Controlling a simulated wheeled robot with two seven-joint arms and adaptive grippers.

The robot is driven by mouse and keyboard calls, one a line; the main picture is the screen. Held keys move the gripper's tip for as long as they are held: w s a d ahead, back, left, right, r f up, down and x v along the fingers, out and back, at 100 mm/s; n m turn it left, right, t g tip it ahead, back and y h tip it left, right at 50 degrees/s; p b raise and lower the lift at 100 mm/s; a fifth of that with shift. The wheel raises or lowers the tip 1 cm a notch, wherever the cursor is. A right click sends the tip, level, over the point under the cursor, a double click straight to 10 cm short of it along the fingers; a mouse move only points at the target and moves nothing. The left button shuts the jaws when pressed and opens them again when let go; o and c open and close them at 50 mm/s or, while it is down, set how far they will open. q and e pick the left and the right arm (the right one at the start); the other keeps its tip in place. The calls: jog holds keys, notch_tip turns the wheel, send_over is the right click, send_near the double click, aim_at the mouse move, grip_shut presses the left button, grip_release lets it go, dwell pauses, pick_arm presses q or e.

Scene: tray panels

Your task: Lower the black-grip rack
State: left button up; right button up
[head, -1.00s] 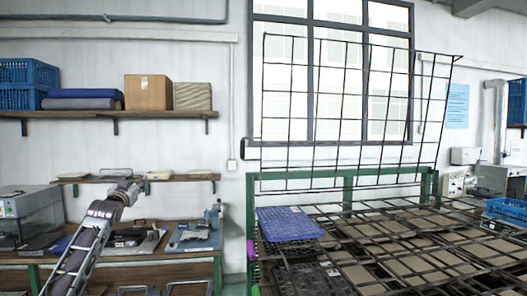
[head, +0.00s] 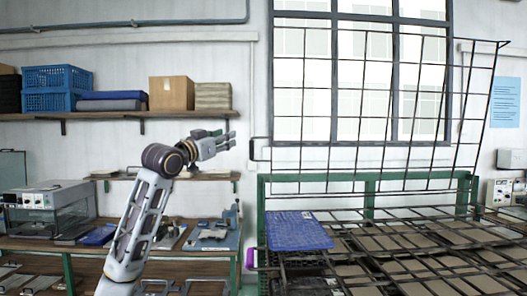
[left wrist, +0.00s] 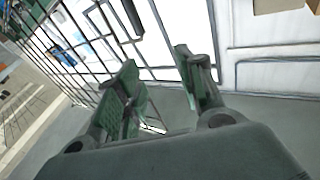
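The raised wire rack (head: 385,100) stands nearly upright in front of the window, above the green frame. The rack's wires (left wrist: 85,45) show beyond the fingers there. My right gripper is not in view.
Lower racks with grey panels (head: 390,243) lie across the green frame (head: 368,186). A blue panel (head: 297,231) lies at their left, with a purple grip (head: 250,259) below. A bench (head: 105,243) and shelf (head: 130,115) line the left wall.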

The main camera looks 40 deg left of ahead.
aim_at(252, 159)
pick_arm(q)
jog(key=f, duration=0.1)
jog(key=d+f+g, duration=0.1)
jog(key=f, duration=0.1)
jog(key=f+g+h, duration=0.1)
jog(key=shift+w+d+f, duration=0.15)
jog(key=shift+w+f, duration=0.1)
jog(key=shift+w, duration=0.1)
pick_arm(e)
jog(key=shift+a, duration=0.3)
pick_arm(q)
jog(key=shift+w+a+p, duration=0.25)
jog(key=shift+w+p, duration=0.7)
jog(key=shift+w, duration=1.35)
jog(key=shift+w+a+p, duration=0.3)
jog(key=shift+w+p, duration=0.7)
jog(key=shift+w, duration=1.25)
jog(key=shift+w+a+p, duration=0.25)
jog(key=shift+w+p, duration=0.7)
jog(key=shift+w, duration=1.35)
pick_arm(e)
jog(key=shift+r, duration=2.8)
pick_arm(q)
jog(key=shift+c, duration=0.5)
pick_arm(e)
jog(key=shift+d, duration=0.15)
pick_arm(q)
grip_shut()
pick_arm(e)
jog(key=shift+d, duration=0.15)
